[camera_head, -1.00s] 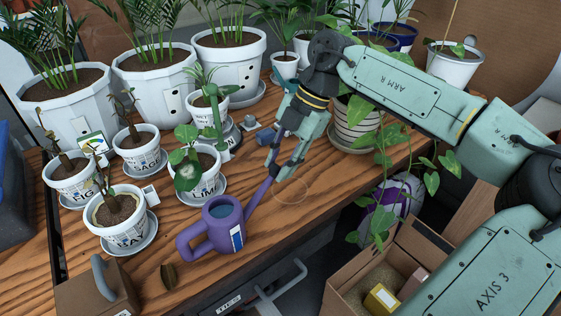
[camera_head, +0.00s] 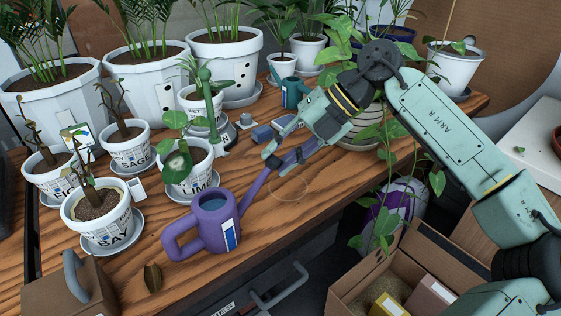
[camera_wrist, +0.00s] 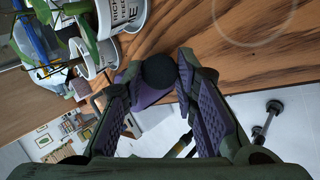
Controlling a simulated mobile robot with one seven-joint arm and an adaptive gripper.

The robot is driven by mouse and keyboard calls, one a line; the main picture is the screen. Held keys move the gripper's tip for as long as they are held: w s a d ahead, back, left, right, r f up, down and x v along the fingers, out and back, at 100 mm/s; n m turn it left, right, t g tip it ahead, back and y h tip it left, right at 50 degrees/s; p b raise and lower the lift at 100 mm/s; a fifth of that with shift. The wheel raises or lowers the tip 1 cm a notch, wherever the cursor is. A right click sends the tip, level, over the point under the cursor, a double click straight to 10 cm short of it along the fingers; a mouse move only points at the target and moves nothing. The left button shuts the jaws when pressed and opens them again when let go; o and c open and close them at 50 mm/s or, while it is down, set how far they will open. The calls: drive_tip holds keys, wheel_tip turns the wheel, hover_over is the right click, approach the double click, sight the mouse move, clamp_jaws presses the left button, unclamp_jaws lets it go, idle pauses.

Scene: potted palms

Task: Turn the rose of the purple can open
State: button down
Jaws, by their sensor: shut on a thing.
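The purple watering can (camera_head: 214,232) stands upright near the front edge of the wooden bench, with water visible in its open top. Its handle is at the left and its spout slants up to the right. My gripper (camera_head: 276,160) is at the spout's upper end, with the arm coming in from the right. In the wrist view, a dark round piece (camera_wrist: 159,70), which looks like the can's rose, sits between the fingertips (camera_wrist: 162,78), and they are shut on it. A purple part shows just beside it. The fingers mostly hide the rose in the head view; its setting cannot be read.
Labelled white pots, including the LIME pot (camera_head: 187,176) and the BAY pot (camera_head: 101,222), stand left of and behind the can. A brown box with a grey handle (camera_head: 72,285) is at front left. An open cardboard box (camera_head: 352,285) is below at right.

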drive_tip(key=n+y+b, duration=0.1)
drive_tip(key=n, duration=0.1)
drive_tip(key=n+y+b, duration=0.1)
drive_tip(key=n+b, duration=0.1)
drive_tip(key=shift+f+g, duration=0.3)
drive_tip(key=shift+f, duration=0.05)
drive_tip(key=shift+w+d+n+g+y+b, duration=0.1)
drive_tip(key=shift+n+g+y+b, duration=0.3)
drive_tip(key=shift+n, duration=0.4)
drive_tip(key=shift+d+n+g+y+b, duration=0.1)
drive_tip(key=shift+n+y+b, duration=0.1)
drive_tip(key=shift+n+b, duration=0.45)
drive_tip(key=shift+r+n, duration=0.1)
drive_tip(key=shift+n, duration=0.25)
drive_tip(key=c, duration=1.2)
unclamp_jaws()
drive_tip(key=shift+c, duration=0.2)
drive_tip(key=v, duration=1.2)
